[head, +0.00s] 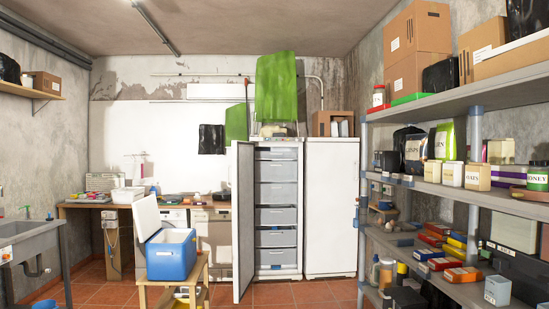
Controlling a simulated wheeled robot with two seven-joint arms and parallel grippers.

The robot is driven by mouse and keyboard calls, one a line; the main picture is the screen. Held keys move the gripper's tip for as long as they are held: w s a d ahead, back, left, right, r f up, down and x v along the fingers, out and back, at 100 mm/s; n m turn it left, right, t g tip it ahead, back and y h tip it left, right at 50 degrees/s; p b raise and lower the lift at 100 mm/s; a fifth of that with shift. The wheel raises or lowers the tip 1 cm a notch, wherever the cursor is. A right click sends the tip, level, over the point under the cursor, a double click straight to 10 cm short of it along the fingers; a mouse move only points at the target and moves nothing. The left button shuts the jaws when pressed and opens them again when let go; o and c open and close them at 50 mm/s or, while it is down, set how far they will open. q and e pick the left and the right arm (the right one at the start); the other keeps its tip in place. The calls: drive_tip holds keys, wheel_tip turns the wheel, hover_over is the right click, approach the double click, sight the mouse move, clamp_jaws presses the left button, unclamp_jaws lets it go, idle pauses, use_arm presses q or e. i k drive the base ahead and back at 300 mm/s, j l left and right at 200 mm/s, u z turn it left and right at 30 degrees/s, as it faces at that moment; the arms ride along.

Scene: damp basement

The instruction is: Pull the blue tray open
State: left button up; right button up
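A tall white freezer (278,275) stands against the back wall, with its door (244,225) swung open to the left. Inside is a stack of several pale blue-grey trays or drawers (277,192). They appear pushed in, with their fronts roughly in line. Which one is the blue tray I cannot tell, as their colours look alike. A strongly blue cooler box (171,258) with a white lid (146,216) tilted open stands to the left. Neither of my grippers shows in the head view.
A wooden stand (200,272) holds the cooler, left of the open door. A closed white cabinet (331,210) adjoins the freezer. Loaded grey shelves (505,199) fill the right side; a sink (28,240) is at left. Tiled floor (285,296) before the freezer is clear.

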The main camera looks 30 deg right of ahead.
sight(272, 156)
drive_tip(key=i+l+z, duration=0.3)
drive_tip(key=i+l, duration=0.2)
drive_tip(key=i+l+z, duration=0.25)
drive_tip(key=i, duration=0.55)
drive_tip(key=i+l+z, duration=0.3)
drive_tip(key=i, duration=0.4)
drive_tip(key=i+z, duration=0.3)
drive_tip(key=i, duration=2.6)
